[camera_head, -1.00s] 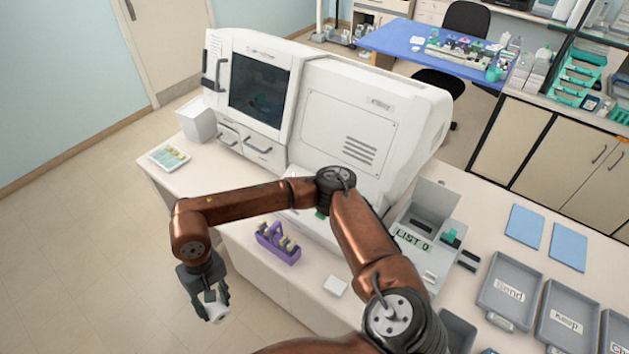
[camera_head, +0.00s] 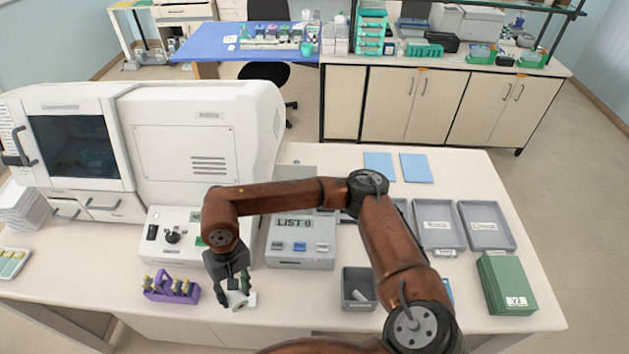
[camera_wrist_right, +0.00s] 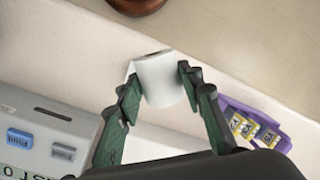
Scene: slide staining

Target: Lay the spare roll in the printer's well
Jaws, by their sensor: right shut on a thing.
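My right gripper (camera_head: 238,298) is shut on the white spare roll (camera_head: 243,300), at the front of the bench just right of the purple rack. In the right wrist view the roll (camera_wrist_right: 160,82) sits between the two green fingertips, with its core hole near the upper edge. The grey printer (camera_head: 300,257) with the "LIST 0" display stands to the right and behind the gripper. Its raised lid (camera_head: 296,171) shows behind my right arm, which hides the well. The printer also shows at the left of the wrist view (camera_wrist_right: 45,138). My left gripper is not in view.
The purple rack (camera_head: 171,292) with several vials stands close left of the gripper. A large white analyser (camera_head: 200,140) stands behind. A small grey bin (camera_head: 357,287), grey trays (camera_head: 437,224) and a green box (camera_head: 507,284) are to the right. Bare bench lies before the printer.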

